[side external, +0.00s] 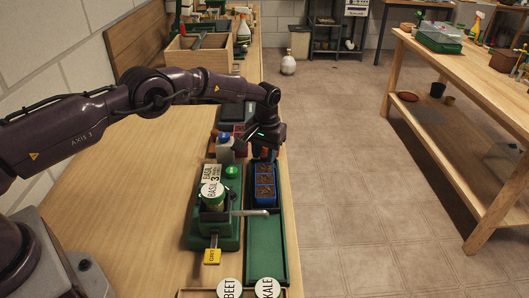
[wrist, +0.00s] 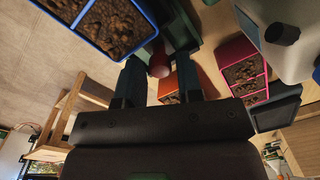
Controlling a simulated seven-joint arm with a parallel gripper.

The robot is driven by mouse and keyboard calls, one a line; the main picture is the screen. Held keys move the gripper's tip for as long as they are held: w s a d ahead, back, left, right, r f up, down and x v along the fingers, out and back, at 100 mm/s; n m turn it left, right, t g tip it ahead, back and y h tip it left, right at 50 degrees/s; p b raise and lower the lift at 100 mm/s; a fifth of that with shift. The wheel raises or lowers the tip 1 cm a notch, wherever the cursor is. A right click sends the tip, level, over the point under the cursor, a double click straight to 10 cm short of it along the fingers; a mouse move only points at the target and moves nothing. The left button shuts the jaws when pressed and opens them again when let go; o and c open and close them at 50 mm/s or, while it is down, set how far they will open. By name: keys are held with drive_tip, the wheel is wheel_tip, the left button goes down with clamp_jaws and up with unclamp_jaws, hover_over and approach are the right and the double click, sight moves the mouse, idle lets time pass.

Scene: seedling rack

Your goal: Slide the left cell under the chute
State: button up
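A blue block of soil-filled cells (side external: 264,183) stands in the green channel (side external: 278,262) along the table's right edge. Its blue-rimmed cells also show at upper left in the wrist view (wrist: 112,28). Beside the channel is a green seeder with a BASIL 3 hopper (side external: 212,195). A pale metal chute (side external: 250,212) reaches from it over the channel, just nearer the camera than the blue cells. My gripper (wrist: 160,67) is low at the channel's far end, behind the cells. A dark red knob (wrist: 159,66) lies between its separated fingertips; I cannot tell whether they press on it.
Pink-rimmed cells (wrist: 243,72) and an orange piece (wrist: 172,86) are close to my gripper. BEET (side external: 230,289) and KALE (side external: 267,288) lids are at the near end. The channel nearer than the chute is empty.

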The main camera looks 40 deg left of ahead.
sight(265, 178)
clamp_jaws()
drive_tip(key=shift+s+d, duration=3.2)
drive_tip(key=shift+d, duration=0.05)
unclamp_jaws()
wheel_tip(265, 178, up, 13)
drive_tip(key=shift+d, duration=0.25)
drive_tip(key=shift+w, duration=0.1)
